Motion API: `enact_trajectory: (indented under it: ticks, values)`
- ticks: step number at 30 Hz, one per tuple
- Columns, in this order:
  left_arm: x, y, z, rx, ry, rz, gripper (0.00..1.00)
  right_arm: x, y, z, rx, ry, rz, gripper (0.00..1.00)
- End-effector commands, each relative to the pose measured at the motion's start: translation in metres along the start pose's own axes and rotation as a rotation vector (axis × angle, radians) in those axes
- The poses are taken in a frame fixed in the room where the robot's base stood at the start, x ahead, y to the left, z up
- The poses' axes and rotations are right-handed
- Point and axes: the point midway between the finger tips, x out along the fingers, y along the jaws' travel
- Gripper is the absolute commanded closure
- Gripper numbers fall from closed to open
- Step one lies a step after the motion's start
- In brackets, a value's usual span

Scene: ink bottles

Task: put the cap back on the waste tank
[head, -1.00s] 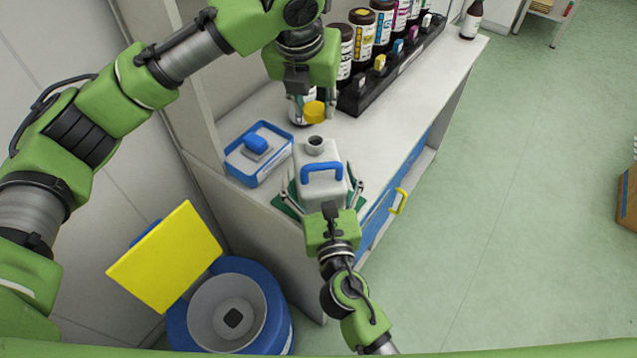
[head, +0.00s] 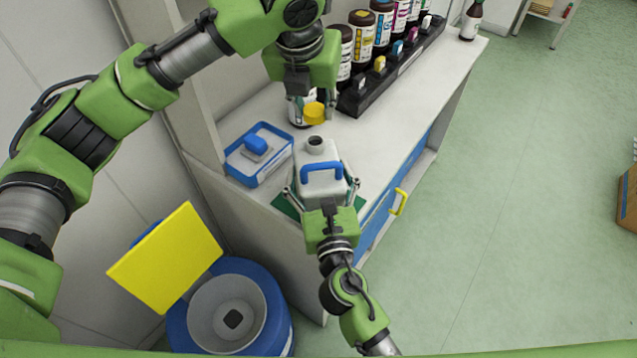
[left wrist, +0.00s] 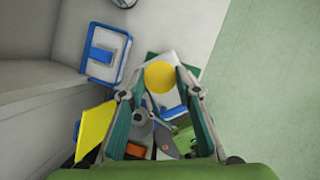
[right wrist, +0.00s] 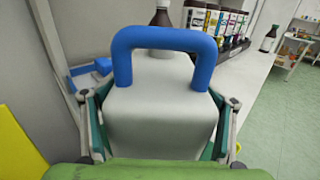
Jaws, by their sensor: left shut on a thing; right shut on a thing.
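The white waste tank (head: 321,184) stands on a green mat (head: 287,205) near the counter's front edge, its dark neck (head: 315,144) uncovered and its blue handle (head: 321,170) facing me. My right gripper (head: 322,192) is shut on the tank's sides; the right wrist view shows the tank body (right wrist: 160,115) between its fingers. My left gripper (head: 314,108) is shut on the yellow cap (head: 314,114), held apart from the neck and above it. In the left wrist view the cap (left wrist: 160,77) covers part of the tank and hides the neck.
A blue-and-white box (head: 259,155) sits left of the tank. A black rack (head: 392,70) with ink bottles stands behind. A brown bottle (head: 471,20) is at the counter's far end. A blue bin (head: 278,300) with a yellow lid (head: 165,258) stands on the floor.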

Motion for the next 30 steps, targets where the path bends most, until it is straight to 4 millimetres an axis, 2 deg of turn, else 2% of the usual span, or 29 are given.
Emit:
enact_trajectory:
  ticks: [4, 13, 30]
  values:
    - [0.008, 0.001, -0.003, -0.001, -0.001, 0.001, 0.79, 0.000, 0.000, 0.001, 0.000, -0.002, 0.000, 0.64]
    - [0.045, 0.001, -0.016, -0.002, -0.014, -0.001, 0.79, 0.000, 0.000, 0.001, 0.000, -0.002, 0.000, 0.64]
    - [0.048, 0.001, -0.017, -0.001, -0.014, -0.002, 0.79, 0.000, 0.000, 0.001, 0.000, -0.002, 0.000, 0.65]
